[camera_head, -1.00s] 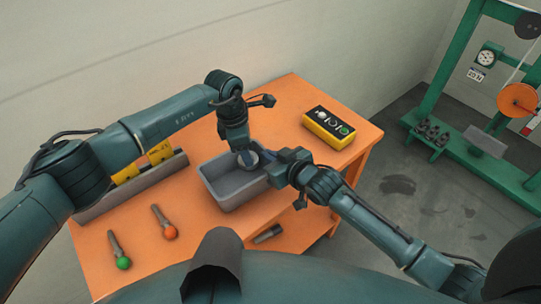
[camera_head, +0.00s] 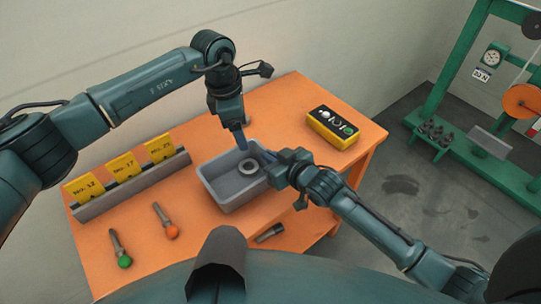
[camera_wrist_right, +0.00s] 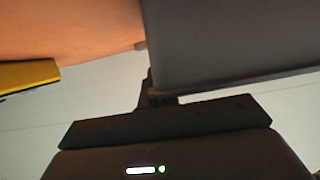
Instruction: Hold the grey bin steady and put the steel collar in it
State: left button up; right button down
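The grey bin (camera_head: 225,201) stands on the orange table, and its wall fills the upper right of the right wrist view (camera_wrist_right: 235,45). The steel collar (camera_head: 241,170), a pale ring, lies inside the bin toward its back right. My left gripper (camera_head: 239,142) is above the bin's back part, apart from the collar and empty; its fingers overlap in this view but have let the collar go. My right gripper (camera_head: 268,158) is shut on the bin's right wall at the rim; its fingertips are partly hidden.
A yellow button box (camera_head: 331,128) stands at the back right. A grey rack with yellow number plates (camera_head: 122,167) is at the left.

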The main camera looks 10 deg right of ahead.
jog(key=shift+d+f, duration=0.25)
jog(key=shift+f, duration=0.15)
jog(key=c, duration=1.8)
grip_release()
jog(key=shift+o, duration=1.1)
jog(key=shift+a+r, duration=0.1)
jog(key=shift+s, duration=0.1)
jog(key=v, duration=1.2)
jog(key=shift+r, duration=0.15)
